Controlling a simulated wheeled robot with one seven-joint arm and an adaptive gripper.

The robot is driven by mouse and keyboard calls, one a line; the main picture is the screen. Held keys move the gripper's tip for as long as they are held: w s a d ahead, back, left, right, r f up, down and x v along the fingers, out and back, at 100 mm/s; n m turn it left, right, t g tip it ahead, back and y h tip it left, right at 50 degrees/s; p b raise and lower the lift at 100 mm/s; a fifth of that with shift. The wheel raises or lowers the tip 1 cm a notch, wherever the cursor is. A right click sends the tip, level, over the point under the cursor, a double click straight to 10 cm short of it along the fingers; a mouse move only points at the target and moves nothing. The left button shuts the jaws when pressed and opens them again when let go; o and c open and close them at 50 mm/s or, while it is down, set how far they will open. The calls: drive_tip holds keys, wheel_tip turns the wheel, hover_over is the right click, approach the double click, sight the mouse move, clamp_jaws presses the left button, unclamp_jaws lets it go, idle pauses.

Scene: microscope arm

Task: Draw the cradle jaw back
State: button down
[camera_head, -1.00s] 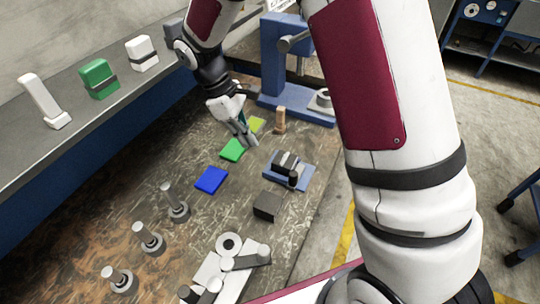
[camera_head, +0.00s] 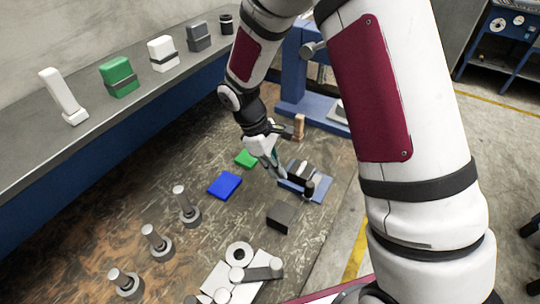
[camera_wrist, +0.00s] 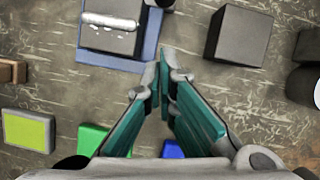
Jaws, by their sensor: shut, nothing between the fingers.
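The cradle stands on the bench with a blue base (camera_head: 322,195) and grey and dark blocks on top, which I take to include its jaw (camera_head: 301,168). In the wrist view the blue base (camera_wrist: 112,58) shows at the top left, with a dark block and a pale bar (camera_wrist: 108,21) on it; its far part is cut off. My gripper (camera_head: 281,176) is shut and empty. It points down at the cradle's left side in the head view. In the wrist view the fingertips (camera_wrist: 161,77) lie just beside the base's corner; I cannot tell whether they touch it.
A dark cube (camera_head: 281,217) stands close to the cradle and also shows in the wrist view (camera_wrist: 240,35). Blue (camera_head: 225,185) and green (camera_head: 246,158) pads lie to the left. A wooden peg (camera_head: 299,127) and a blue stand (camera_head: 292,75) are behind. Several grey posts stand front left.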

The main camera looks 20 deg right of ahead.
sight(308, 184)
drive_tip(key=s+d, duration=0.1)
drive_tip(key=s+d+p, duration=0.1)
drive_tip(key=shift+s+d+f, duration=0.1)
drive_tip(key=shift+d+f, duration=0.3)
drive_tip(key=shift+s+d+f, duration=0.1)
drive_tip(key=shift+s+d, duration=0.05)
drive_tip(key=shift+d, duration=0.3)
drive_tip(key=s+d+p, duration=0.2)
drive_tip(key=s+d, duration=0.1)
drive_tip(key=shift+s, duration=0.1)
drive_tip(key=shift+a, duration=0.1)
drive_tip(key=shift+w+a, duration=0.2)
drive_tip(key=shift+w, duration=0.1)
drive_tip(key=w+a, duration=0.1)
drive_tip(key=w+a+r+b, duration=0.1)
drive_tip(key=a, duration=0.1)
drive_tip(key=shift+w+a, duration=0.25)
drive_tip(key=shift+w, duration=0.05)
drive_tip(key=v, duration=0.8)
drive_tip(key=shift+r+b, duration=0.4)
drive_tip(key=shift+r, duration=0.05)
